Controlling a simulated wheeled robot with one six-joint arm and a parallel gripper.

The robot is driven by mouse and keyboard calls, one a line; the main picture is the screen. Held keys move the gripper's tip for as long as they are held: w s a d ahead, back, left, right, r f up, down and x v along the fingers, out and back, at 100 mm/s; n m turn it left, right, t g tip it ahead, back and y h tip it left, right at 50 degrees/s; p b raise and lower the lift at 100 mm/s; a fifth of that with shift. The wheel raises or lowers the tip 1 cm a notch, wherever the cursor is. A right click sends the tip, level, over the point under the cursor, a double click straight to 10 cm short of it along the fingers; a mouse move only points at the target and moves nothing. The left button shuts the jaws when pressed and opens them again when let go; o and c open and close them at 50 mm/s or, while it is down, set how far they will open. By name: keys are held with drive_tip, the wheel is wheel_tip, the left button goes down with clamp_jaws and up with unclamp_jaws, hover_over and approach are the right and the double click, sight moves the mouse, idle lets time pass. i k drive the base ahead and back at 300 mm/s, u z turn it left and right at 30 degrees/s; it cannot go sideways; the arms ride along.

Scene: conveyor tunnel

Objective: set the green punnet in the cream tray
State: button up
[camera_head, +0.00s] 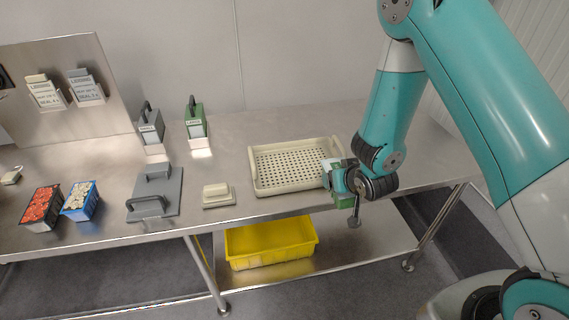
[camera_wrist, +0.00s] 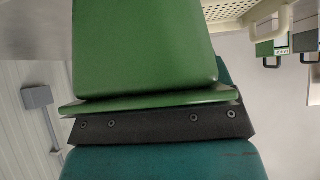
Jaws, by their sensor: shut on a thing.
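The green punnet (camera_wrist: 145,45) fills the upper middle of the wrist view, close to the camera; a strip of green (camera_head: 343,201) shows below my gripper in the head view. My gripper (camera_head: 338,178) is shut on it, but the fingertips are mostly hidden. The cream tray (camera_head: 284,188) is a shallow, perforated tray on the steel table and looks empty. My gripper and the punnet are at its right front corner, overlapping it in the head view; I cannot tell the gap. Part of the tray (camera_wrist: 225,11) shows at the top of the wrist view.
Grey (camera_head: 150,128) and green (camera_head: 195,122) handled holders stand behind. A yellow crate (camera_head: 270,245) sits below.

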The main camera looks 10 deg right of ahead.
sight(312, 165)
drive_tip(key=i, duration=0.9)
